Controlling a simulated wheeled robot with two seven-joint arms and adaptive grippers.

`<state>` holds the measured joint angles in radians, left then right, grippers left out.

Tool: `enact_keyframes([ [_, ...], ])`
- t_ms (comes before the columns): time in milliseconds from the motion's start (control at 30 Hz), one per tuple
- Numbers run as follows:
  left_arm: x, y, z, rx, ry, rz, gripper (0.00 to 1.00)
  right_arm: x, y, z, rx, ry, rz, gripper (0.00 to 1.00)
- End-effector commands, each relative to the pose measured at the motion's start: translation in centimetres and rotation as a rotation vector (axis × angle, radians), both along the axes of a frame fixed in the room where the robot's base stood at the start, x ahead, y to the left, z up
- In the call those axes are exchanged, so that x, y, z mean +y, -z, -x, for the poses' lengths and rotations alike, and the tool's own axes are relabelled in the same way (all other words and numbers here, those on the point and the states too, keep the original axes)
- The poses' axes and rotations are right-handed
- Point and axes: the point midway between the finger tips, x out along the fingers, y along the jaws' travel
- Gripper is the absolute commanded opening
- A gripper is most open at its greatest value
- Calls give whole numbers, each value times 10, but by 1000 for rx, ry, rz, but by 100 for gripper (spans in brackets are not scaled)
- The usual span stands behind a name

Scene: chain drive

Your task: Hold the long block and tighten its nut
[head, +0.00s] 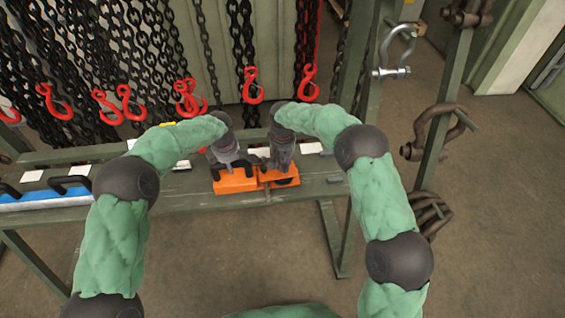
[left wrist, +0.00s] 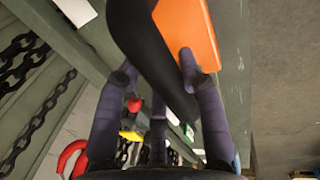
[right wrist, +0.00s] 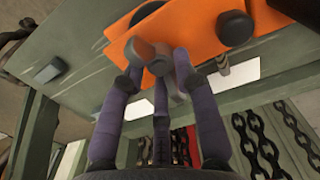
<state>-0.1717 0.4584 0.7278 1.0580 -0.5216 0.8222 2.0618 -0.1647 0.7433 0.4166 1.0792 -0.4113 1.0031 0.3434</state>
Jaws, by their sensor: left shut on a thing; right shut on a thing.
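The long orange block (head: 232,185) lies on the green rack's ledge in the head view. It also shows at the top of the left wrist view (left wrist: 192,28) and of the right wrist view (right wrist: 190,35). My left gripper (head: 226,160) is shut on the block's black handle (left wrist: 150,50), which passes between its fingers. My right gripper (head: 282,163) is at the block's right part, shut on a grey nut (right wrist: 148,54). The fingers partly hide the nut.
A blue block (head: 50,196) with black handles lies on the ledge (head: 180,198) at left. Red hooks (head: 252,86) and dark chains (head: 150,45) hang behind my grippers. Shackles (head: 432,130) hang on the post at right. Bare floor lies in front.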

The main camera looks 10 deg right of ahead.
Motion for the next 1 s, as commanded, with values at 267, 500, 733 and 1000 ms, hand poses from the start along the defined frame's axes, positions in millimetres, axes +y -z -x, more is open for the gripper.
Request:
enact_keyframes([
  [267,2,5,4,12,2,-6,0,-4,-5,-4,-12,58,2,0],
  [500,3,5,4,13,2,-7,0,-5,-5,-4,-12,97,2,0],
  [733,3,5,4,13,1,-8,0,-6,-5,-4,-12,129,3,0],
  [1000,4,5,3,13,1,-8,0,-6,-5,-4,-12,162,3,0],
])
